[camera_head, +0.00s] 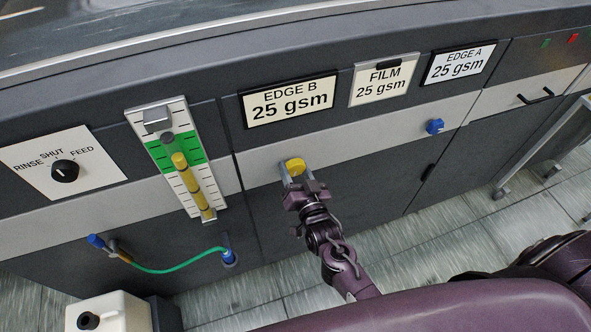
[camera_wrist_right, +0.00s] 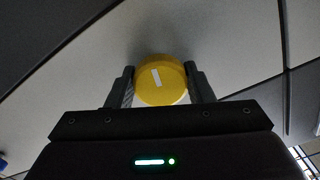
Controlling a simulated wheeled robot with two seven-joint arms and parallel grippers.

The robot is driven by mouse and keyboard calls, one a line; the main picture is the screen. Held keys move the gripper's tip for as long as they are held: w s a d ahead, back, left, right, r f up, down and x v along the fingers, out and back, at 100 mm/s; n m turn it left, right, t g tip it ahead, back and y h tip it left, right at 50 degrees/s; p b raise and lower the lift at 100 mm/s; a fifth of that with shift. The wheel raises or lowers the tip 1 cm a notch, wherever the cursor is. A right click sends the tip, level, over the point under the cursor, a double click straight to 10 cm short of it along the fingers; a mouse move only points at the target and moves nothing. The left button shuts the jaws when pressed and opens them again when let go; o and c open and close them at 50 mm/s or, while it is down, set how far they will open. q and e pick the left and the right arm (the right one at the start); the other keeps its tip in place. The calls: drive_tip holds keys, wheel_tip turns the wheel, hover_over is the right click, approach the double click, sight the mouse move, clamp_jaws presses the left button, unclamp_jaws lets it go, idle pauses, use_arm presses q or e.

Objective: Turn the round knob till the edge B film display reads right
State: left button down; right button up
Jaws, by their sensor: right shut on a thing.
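The round yellow knob (camera_head: 295,166) is on the pale band of the machine's front panel, below the EDGE B display (camera_head: 290,101), which reads 25 gsm. My right gripper (camera_head: 298,179) is shut on the knob, with one finger on each side of it. The right wrist view shows the knob (camera_wrist_right: 160,79) between the fingertips (camera_wrist_right: 160,88), its white mark tilted slightly off upright. The FILM card (camera_head: 384,80) also reads 25 gsm. The EDGE A display (camera_head: 459,64) reads 25 gsm. My left gripper is not in view.
A blue knob (camera_head: 435,126) sits to the right on the same band. Left are a gauge (camera_head: 178,158) with a yellow column, a RINSE/SHUT/FEED dial (camera_head: 65,171) and a green hose (camera_head: 165,270). A white canister (camera_head: 108,312) stands at lower left.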

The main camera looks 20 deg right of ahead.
drive_tip(key=shift+m, duration=0.6)
drive_tip(key=o, duration=1)
drive_tip(key=shift+c, duration=0.2)
drive_tip(key=s+b, duration=0.1)
drive_tip(key=s, duration=0.7)
drive_tip(key=shift+d, duration=0.15)
drive_tip(key=shift+w, duration=0.1)
